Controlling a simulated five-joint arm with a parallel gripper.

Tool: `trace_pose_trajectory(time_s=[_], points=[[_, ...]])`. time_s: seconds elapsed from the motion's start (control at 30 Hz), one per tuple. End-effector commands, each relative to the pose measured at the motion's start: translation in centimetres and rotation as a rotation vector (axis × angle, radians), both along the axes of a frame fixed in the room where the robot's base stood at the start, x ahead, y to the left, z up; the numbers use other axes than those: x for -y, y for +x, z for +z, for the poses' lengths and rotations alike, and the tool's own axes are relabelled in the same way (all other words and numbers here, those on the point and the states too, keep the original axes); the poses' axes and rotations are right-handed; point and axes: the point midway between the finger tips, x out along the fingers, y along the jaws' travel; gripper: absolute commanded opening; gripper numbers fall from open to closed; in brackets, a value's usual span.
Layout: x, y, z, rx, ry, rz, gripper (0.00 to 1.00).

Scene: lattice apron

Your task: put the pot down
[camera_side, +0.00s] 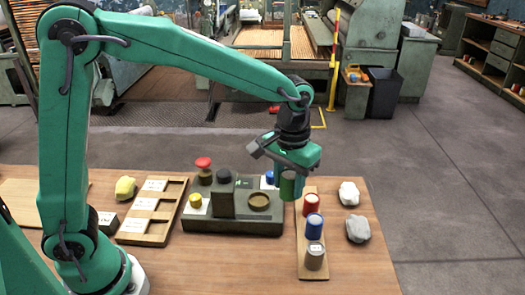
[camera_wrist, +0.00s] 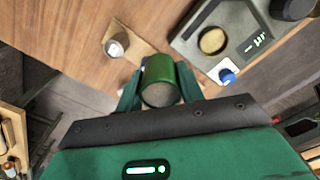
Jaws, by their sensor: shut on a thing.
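My gripper (camera_side: 289,176) is shut on a green pot (camera_side: 291,187). In the wrist view the green pot (camera_wrist: 161,80) sits between the two green fingers (camera_wrist: 160,88). In the side view it shows at the far left end of a narrow wooden board (camera_side: 313,273); I cannot tell whether its base touches anything. On that board stand a red pot (camera_side: 311,203), a blue pot (camera_side: 314,227) and a grey pot (camera_side: 315,257), in a row toward the near end. The grey pot also shows in the wrist view (camera_wrist: 118,42).
A dark green console (camera_side: 235,229) with a round recess (camera_side: 259,201), a red knob (camera_side: 203,164) and a yellow button (camera_side: 195,200) stands left of the board. Pale and grey crumpled lumps (camera_side: 349,193) (camera_side: 358,229) lie right of it. A slotted wooden tray (camera_side: 153,238) is farther left.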

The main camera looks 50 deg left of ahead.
Motion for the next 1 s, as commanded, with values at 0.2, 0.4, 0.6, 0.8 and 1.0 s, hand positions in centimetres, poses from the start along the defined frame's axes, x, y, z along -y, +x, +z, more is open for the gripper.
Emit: trace_pose_trajectory(time_s=[0.2,0.4,0.6,0.8,1.0], points=[[-0.9,-3.7,0.6,0.001,-0.001,-0.001,0.15],[-1.4,-5.5,0.7,0.000,0.000,0.000,0.15],[-1.5,-5.9,0.7,0.000,0.000,0.000,0.15],[-1.9,-5.5,0.4,0.000,0.000,0.002,0.15],[-3.8,-4.2,-1.0,-0.002,0.001,0.005,0.15]])
